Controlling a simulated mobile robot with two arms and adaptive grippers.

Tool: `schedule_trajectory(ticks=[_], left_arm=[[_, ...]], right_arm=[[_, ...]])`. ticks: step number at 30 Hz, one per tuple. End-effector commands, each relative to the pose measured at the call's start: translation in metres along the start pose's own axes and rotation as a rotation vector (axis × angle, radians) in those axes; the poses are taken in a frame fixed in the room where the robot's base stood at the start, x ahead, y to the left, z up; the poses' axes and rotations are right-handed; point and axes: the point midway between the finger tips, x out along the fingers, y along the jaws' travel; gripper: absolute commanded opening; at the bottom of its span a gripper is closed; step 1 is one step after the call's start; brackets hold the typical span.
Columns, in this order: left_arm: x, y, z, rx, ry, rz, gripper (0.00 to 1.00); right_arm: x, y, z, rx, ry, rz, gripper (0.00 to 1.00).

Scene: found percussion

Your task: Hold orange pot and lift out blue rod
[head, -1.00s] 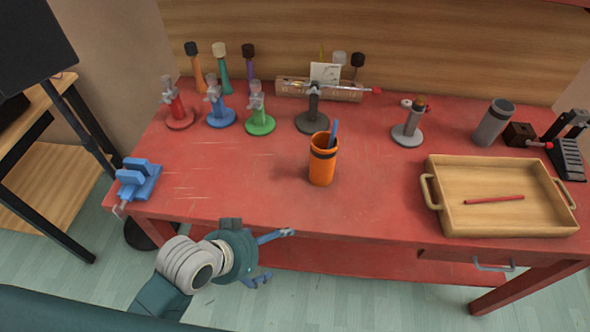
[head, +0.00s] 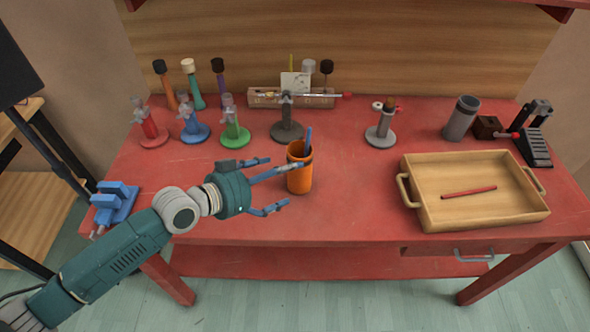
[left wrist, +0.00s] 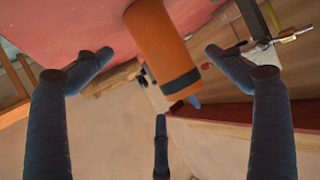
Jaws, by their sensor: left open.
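The orange pot (head: 300,178) stands upright on the red table, and the blue rod (head: 309,140) leans out of its top. My left gripper (head: 279,184) is open just left of the pot, its blue fingers reaching toward it. One fingertip overlaps the pot in the head view; I cannot tell whether it touches. In the left wrist view the orange pot (left wrist: 157,40) with its dark band lies between the spread fingers (left wrist: 162,85), with nothing gripped. Only the tip of the blue rod (left wrist: 195,103) shows there. My right gripper is not in view.
A wooden tray (head: 425,215) with a red stick (head: 469,192) stands right of the pot. Stands in several colours and a dark grey stand (head: 287,131) are behind it. A blue vise (head: 115,203) is at the left edge. The table between pot and tray is clear.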

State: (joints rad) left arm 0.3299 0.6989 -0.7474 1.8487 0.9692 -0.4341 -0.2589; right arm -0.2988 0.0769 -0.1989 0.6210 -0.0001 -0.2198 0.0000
Motion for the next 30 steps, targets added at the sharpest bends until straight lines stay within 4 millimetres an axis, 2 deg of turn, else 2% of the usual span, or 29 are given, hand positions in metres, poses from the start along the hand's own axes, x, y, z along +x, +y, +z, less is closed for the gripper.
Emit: schedule_trajectory(ticks=[6, 12, 18, 26, 30], left_arm=[[0.042, 0.0, -0.003, -0.002, 0.002, 0.0, 0.93], [0.07, 0.0, -0.001, -0.002, 0.0, 0.0, 0.93], [0.083, 0.001, -0.001, 0.0, -0.001, 0.0, 0.93], [0.084, 0.001, 0.0, 0.0, -0.001, 0.001, 0.93], [0.084, 0.001, 0.0, 0.0, -0.001, 0.001, 0.69]], right_arm=[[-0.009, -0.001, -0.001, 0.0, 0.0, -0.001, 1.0], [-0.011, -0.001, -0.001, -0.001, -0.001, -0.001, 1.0], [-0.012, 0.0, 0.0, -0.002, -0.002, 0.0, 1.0], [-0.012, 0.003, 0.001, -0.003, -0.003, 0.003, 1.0], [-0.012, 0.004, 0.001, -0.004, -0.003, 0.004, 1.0]])
